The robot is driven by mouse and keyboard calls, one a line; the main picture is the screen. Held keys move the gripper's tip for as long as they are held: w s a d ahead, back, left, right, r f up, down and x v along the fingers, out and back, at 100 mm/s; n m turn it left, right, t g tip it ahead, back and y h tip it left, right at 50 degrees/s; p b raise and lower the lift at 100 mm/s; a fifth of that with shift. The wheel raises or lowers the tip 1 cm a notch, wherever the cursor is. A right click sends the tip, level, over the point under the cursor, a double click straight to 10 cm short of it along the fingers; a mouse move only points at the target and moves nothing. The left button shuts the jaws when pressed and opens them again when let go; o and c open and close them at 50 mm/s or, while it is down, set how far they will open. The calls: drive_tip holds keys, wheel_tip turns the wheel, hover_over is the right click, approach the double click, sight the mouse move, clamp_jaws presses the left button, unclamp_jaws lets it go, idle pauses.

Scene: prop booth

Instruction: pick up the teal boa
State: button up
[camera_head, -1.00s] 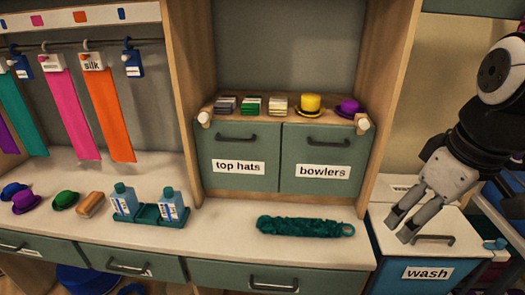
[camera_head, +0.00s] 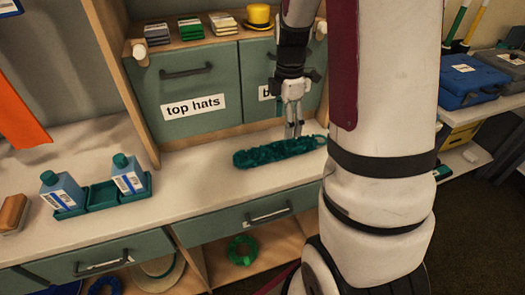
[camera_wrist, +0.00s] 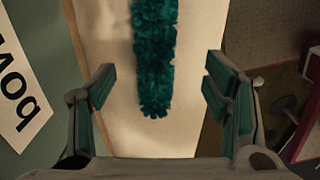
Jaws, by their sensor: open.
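My gripper (camera_head: 294,134) is above or just behind the boa's right part, pointing down. In the wrist view, the boa (camera_wrist: 154,60) runs from the top edge down to a rounded end, in line with the gap between the fingers. My gripper (camera_wrist: 158,95) is open there with nothing between its fingertips. The boa's far right end is partly hidden by my arm in the head view.
The counter (camera_head: 190,195) is bare in front of the boa. A teal tray (camera_head: 102,195) with two blue bottles stands to the left. Drawers (camera_head: 185,92) rise behind, with a yellow hat (camera_head: 258,16) on the shelf above.

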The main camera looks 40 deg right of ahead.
hover_over(282, 146)
drive_tip(key=f, duration=0.5)
drive_tip(key=shift+s+f, duration=0.1)
drive_tip(key=shift+s, duration=0.2)
drive_tip(key=shift+w+f+b, duration=0.2)
drive_tip(key=shift+f, duration=1.2)
drive_tip(key=shift+w+f+b, duration=0.15)
drive_tip(key=shift+f+b, duration=0.05)
drive_tip(key=shift+f, duration=1.15)
drive_tip(key=c, duration=1.2)
